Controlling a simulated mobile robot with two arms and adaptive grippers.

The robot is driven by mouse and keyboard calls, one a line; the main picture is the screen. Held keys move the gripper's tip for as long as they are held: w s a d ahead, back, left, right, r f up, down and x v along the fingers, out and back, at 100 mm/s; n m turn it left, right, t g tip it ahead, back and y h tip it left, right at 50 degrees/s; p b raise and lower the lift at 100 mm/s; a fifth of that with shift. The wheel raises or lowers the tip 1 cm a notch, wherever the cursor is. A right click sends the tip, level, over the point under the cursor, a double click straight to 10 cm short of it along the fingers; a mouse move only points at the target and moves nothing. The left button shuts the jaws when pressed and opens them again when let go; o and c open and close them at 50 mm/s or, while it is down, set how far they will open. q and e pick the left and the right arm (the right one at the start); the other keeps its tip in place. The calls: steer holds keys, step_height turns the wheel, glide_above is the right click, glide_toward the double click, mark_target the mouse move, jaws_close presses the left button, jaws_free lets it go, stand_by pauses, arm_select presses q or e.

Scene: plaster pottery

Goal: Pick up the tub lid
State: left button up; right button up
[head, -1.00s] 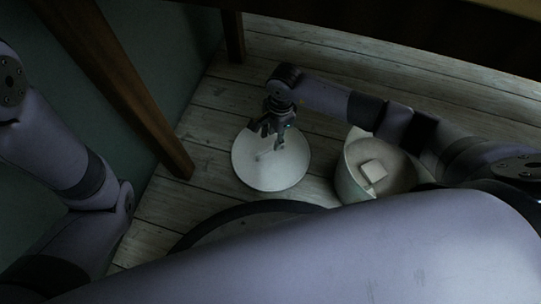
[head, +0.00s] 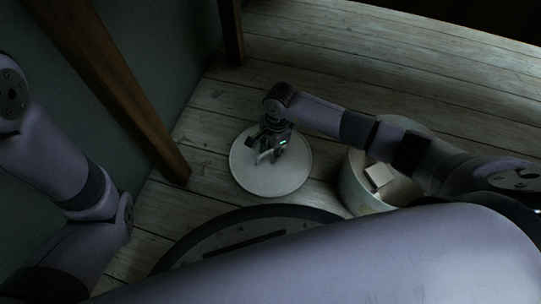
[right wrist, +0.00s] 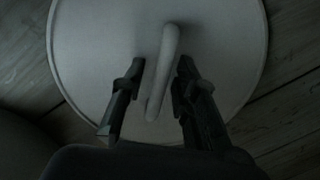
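The tub lid (head: 270,184) is a pale round disc lying flat on the plank floor. Its bar-like handle (right wrist: 162,75) stands out across the middle in the right wrist view. My right gripper (head: 271,150) is over the lid; in the right wrist view its fingers (right wrist: 160,80) are open, one on each side of the handle, with gaps showing. Whether the fingertips touch the lid I cannot tell. My left arm shows at the left, but its gripper is out of view.
A pale round tub (head: 354,189) stands right of the lid, partly hidden under my right arm, with a whitish block (head: 379,175) in it. A wooden post (head: 135,105) and a dark green wall (head: 185,60) are at the left. Bare planks (head: 330,55) lie behind the lid.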

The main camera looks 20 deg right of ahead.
jaws_close()
stand_by(0.5)
